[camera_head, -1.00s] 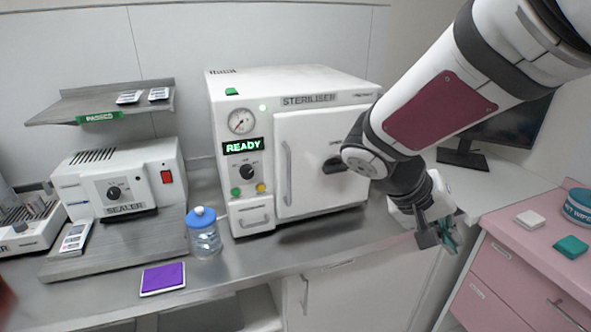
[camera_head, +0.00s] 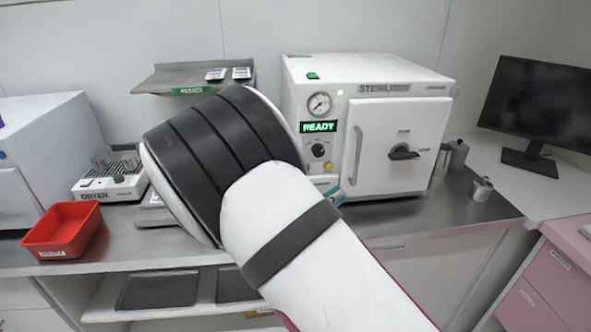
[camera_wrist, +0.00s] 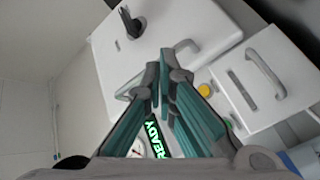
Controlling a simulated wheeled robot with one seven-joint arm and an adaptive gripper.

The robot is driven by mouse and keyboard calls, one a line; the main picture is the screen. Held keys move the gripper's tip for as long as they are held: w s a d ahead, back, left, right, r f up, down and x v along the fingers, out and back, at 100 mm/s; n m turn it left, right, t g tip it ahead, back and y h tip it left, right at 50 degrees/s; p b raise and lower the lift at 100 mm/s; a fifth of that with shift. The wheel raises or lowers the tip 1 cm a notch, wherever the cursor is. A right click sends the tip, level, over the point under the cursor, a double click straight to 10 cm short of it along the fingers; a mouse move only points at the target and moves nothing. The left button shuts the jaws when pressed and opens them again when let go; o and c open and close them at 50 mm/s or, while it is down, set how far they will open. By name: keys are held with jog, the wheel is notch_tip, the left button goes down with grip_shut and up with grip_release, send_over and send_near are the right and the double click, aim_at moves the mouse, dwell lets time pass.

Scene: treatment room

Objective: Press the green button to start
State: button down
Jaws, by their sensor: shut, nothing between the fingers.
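The white steriliser (camera_head: 425,122) stands on the counter with its door shut and its display (camera_head: 320,127) reading READY. In the wrist view the display (camera_wrist: 154,138) shows behind my fingers. The green button (camera_wrist: 229,122) shows only in part in the wrist view, beside my right finger, below the yellow button (camera_wrist: 203,89). My gripper (camera_wrist: 163,72) is shut and empty in front of the steriliser's panel. Whether it touches the panel cannot be told. In the head view, only a teal bit of it shows.
The steriliser's lower drawer has a grey handle (camera_wrist: 267,74) close to my fingers. A red tray (camera_head: 64,230) and a white rack unit (camera_head: 110,180) sit at left. Metal pots (camera_head: 481,188) stand to the right. A monitor (camera_head: 541,105) is beyond.

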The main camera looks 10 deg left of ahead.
jog(key=shift+n+t+y, duration=0.7)
jog(key=shift+t+y, duration=0.2)
jog(key=a, duration=0.1)
jog(key=a+f, duration=0.1)
jog(key=a, duration=0.3)
jog(key=shift+s+f, duration=0.15)
jog(key=shift+f, duration=0.2)
jog(key=w+a+b, duration=0.2)
jog(key=w+b, duration=0.3)
jog(key=w, duration=0.3)
jog(key=shift+w+a, duration=0.2)
jog(key=shift+a, duration=0.05)
jog(key=shift+w, duration=0.1)
jog(key=shift+w+a+b, duration=0.15)
jog(key=shift+w+b, duration=0.2)
jog(key=shift+b, duration=0.05)
